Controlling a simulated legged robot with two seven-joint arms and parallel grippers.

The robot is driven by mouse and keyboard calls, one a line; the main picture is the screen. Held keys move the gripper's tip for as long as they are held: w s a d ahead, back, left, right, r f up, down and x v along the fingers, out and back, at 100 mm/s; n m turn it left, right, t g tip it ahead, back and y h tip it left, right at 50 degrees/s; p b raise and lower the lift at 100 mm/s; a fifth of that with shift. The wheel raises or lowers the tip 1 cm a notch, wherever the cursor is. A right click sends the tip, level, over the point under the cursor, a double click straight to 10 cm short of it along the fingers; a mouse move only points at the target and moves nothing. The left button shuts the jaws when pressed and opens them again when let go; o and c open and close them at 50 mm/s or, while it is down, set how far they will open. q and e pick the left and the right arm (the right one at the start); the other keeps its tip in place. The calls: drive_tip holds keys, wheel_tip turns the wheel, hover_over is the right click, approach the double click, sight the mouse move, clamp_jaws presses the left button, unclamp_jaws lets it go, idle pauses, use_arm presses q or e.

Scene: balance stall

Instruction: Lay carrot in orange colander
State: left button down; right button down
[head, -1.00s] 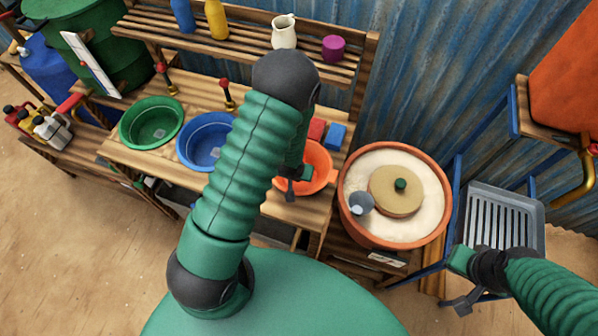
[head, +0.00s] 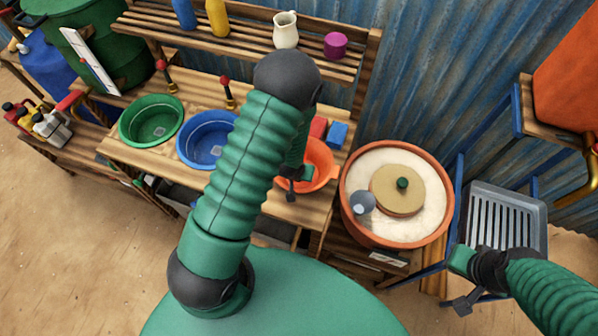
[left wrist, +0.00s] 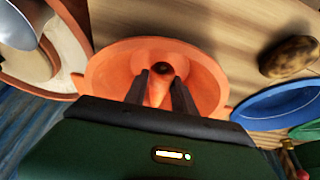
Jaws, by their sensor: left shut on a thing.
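The orange colander (head: 322,162) sits at the right end of the wooden counter, partly hidden by my left arm in the head view. In the left wrist view the colander (left wrist: 108,75) lies below my left gripper (left wrist: 161,78). That gripper is shut on the carrot (left wrist: 158,92), an orange piece between the two dark fingers, over the colander's bowl. I cannot tell whether the carrot touches the colander. In the head view my left gripper (head: 291,190) is at the colander's near left edge. My right gripper (head: 463,300) is at lower right, away from the counter; its jaw opening is unclear.
A blue basin (head: 205,152) and a green basin (head: 150,135) stand left of the colander. A brown potato-like object (left wrist: 290,57) lies beside the colander. A large round clay vessel (head: 447,195) with a lid stands close on the right. Red and blue blocks (head: 337,133) lie behind.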

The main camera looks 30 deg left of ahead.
use_arm(q)
drive_tip(key=c, duration=0.9)
unclamp_jaws()
drive_tip(key=shift+d, duration=0.15)
drive_tip(key=shift+c, duration=0.2)
drive_tip(key=p+v, duration=0.8)
drive_tip(key=v, duration=0.9)
drive_tip(key=s+d+r+m+g+h+b, duration=0.1)
drive_tip(key=s+d+m+b, duration=0.2)
drive_tip(key=b, duration=0.8)
drive_tip(key=d, duration=0.2)
drive_tip(key=shift+s+d+g, duration=0.15)
drive_tip(key=shift+d+g, duration=0.15)
drive_tip(key=shift+d, duration=0.1)
